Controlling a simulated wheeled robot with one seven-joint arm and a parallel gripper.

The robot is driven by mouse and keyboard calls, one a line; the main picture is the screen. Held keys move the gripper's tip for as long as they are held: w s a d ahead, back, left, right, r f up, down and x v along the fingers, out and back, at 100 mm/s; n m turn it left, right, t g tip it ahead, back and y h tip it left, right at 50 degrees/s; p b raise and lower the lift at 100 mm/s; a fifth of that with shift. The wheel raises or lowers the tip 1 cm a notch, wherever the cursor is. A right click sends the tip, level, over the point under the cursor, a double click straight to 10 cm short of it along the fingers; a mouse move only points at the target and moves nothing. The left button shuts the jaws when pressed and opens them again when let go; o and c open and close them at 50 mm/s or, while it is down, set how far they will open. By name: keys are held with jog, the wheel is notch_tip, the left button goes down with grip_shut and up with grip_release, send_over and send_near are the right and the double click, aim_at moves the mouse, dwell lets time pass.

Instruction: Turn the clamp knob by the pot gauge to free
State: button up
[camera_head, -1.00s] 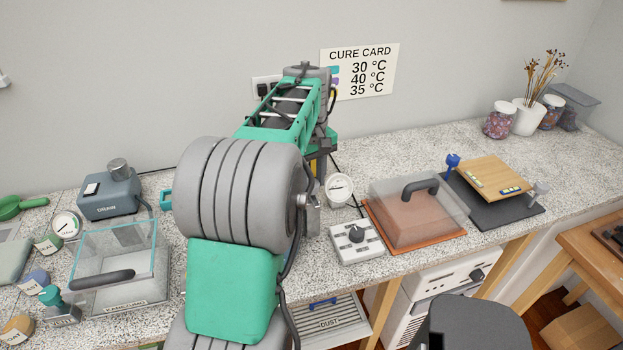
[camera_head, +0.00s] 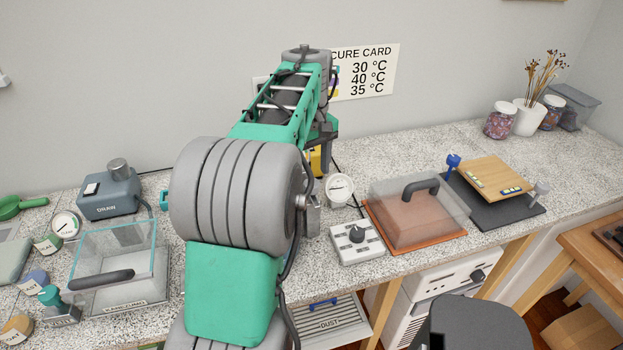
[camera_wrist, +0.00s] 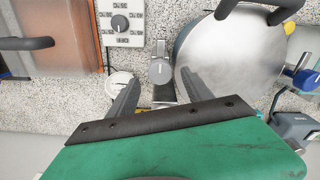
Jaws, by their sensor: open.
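The clamp knob (camera_wrist: 160,70) is grey, with a short stem reaching toward the pot's rim, in the wrist view. It stands beside the pot (camera_wrist: 215,68), which has a round metallic lid. The white pot gauge (camera_wrist: 116,80) is left of the knob, partly behind my left finger; it also shows in the head view (camera_head: 339,188). My gripper (camera_wrist: 159,79) is open and empty, with one fingertip on each side of the knob in the picture. I cannot tell whether they are level with it. My arm hides the knob and most of the pot in the head view.
A blue knob (camera_wrist: 305,78) sits at the pot's other side. A glass box (camera_head: 115,255) and a pump (camera_head: 108,192) stand at left.

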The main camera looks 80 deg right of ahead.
aim_at(311, 183)
jog(key=shift+r, duration=2.25)
jog(key=shift+w, duration=0.1)
